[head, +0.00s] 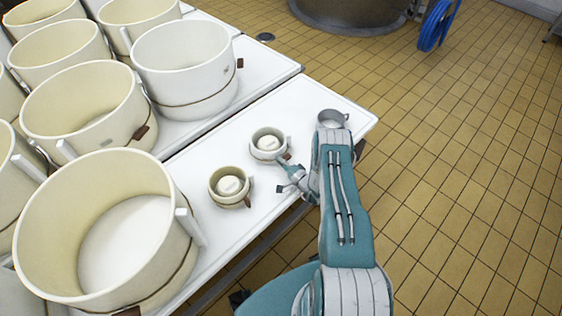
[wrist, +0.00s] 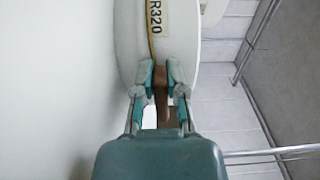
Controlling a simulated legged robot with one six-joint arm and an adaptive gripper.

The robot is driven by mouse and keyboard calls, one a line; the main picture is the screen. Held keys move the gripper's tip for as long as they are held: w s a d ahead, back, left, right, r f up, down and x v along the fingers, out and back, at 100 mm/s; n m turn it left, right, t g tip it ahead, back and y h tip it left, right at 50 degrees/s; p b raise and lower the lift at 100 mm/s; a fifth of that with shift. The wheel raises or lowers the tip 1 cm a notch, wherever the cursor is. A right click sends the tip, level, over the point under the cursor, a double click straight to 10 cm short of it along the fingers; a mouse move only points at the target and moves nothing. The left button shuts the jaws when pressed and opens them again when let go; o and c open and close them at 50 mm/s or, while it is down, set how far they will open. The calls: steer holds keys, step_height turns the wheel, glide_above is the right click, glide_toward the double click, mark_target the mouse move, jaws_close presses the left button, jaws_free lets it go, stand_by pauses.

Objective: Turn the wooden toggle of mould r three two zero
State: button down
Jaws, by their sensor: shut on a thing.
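Mould R320 (wrist: 178,40) fills the upper middle of the wrist view. It is pale, with a thin yellowish cord around it and the label "R320" beside the cord. My gripper (wrist: 160,72) is shut on its brown wooden toggle (wrist: 162,100), with one teal finger on each side. In the head view my gripper (head: 284,166) is at the near right side of a small cream mould (head: 256,137) on the white table. The toggle is mostly hidden there, and the label cannot be read.
A second small mould (head: 217,193) stands close by on the white table (head: 195,157). Several large cream moulds (head: 95,172) crowd the left. The tiled floor (head: 460,170) at the right is clear.

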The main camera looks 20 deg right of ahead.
steer(key=shift+s+a+f, duration=0.15)
steer(key=shift+f, duration=0.1)
steer(key=c, duration=0.7)
jaws_free()
steer(key=shift+r, duration=0.1)
steer(key=v, duration=1.2)
